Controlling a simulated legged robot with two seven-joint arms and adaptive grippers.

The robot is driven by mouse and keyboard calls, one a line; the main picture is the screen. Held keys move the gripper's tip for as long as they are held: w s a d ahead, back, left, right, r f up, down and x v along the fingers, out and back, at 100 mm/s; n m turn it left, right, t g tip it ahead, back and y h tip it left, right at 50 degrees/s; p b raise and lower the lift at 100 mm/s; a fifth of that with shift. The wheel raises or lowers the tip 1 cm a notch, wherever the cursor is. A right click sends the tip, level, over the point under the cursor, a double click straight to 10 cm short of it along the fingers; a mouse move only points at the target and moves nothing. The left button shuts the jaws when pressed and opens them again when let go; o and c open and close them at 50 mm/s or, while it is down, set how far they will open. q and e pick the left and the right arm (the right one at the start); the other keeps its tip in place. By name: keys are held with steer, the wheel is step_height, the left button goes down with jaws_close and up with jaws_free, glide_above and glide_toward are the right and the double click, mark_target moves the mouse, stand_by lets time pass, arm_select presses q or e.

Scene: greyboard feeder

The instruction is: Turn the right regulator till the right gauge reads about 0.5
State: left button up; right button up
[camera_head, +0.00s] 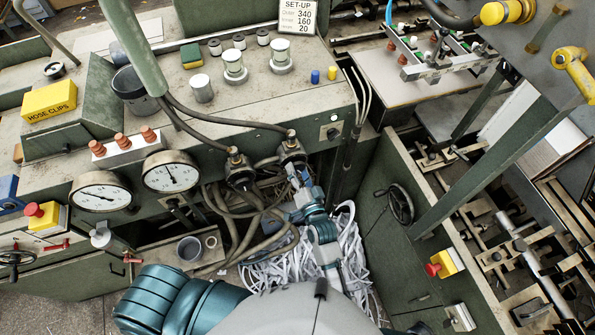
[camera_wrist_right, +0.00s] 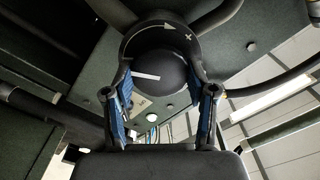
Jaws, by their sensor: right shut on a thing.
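The right regulator (camera_head: 291,152) hangs under the front edge of the bench. In the right wrist view its dark round knob (camera_wrist_right: 165,72) has a white pointer line and, above it, a collar with an arrow and a plus sign. My right gripper (camera_head: 295,178) reaches up from below; its blue-padded fingers (camera_wrist_right: 161,88) are shut on the knob from both sides. The right gauge (camera_head: 170,172) has a white dial with its needle near upright, leaning slightly left; the numbers are too small to read. My left gripper is out of view; only my teal left arm shows.
The left regulator (camera_head: 240,170) hangs close beside the right one. The left gauge (camera_head: 101,192) sits left of the right gauge. Hoses (camera_head: 236,215) loop below, above white paper strips (camera_head: 268,269). A green panel with a handwheel (camera_head: 400,204) stands to the right.

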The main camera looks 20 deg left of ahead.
steer(key=o, duration=1.2)
steer(key=shift+w+r, duration=0.15)
steer(key=shift+r, duration=0.1)
steer(key=shift+c, duration=0.2)
steer(key=shift+f, duration=0.2)
steer(key=v, duration=1.2)
